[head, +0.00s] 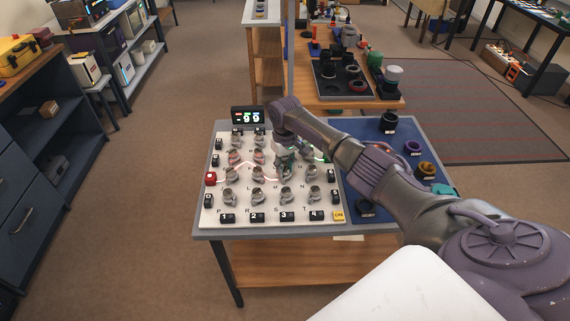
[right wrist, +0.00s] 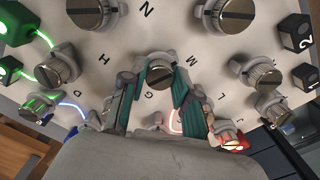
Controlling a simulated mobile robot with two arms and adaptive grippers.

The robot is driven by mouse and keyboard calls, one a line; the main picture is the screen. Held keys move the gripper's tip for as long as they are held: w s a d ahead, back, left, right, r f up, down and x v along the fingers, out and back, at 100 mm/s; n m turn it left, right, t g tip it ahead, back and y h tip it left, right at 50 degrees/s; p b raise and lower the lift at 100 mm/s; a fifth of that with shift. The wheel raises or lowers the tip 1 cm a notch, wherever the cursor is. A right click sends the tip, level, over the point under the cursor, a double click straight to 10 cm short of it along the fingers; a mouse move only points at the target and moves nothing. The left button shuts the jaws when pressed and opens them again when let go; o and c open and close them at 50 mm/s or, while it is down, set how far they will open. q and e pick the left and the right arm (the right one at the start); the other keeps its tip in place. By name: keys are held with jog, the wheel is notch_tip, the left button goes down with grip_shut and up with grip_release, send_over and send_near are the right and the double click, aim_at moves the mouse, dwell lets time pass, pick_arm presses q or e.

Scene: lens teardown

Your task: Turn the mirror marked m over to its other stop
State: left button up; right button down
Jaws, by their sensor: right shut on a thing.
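My right gripper (head: 285,163) reaches down onto the white board (head: 209,216) from the right and covers part of its middle. In the right wrist view my right gripper (right wrist: 160,88) has its teal-lined fingers closed on either side of a grey mirror knob (right wrist: 160,72) with a slotted round top. A letter that looks like M is printed beside this knob, with H on the other side and G between the fingers. The mirror is largely hidden by my gripper in the head view. My left gripper is not in view.
Several similar mirror knobs (head: 257,195) stand in rows close around the gripper. Black numbered blocks line the board's edges, with a red block (head: 210,178) at the left. A small display (head: 248,115) stands behind. Dark rings (head: 388,122) lie on the blue mat at right.

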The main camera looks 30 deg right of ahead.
aim_at(285, 168)
jog(key=n, duration=0.5)
jog(key=shift+r+n+p, duration=0.1)
jog(key=shift+n+p, duration=0.2)
jog(key=shift+p, duration=0.05)
jog(key=n, duration=0.6)
jog(key=shift+w, duration=0.1)
jog(key=shift+n, duration=0.3)
jog(key=c, duration=0.8)
grip_release()
jog(key=shift+c, duration=0.2)
notch_tip(285, 168, up, 12)
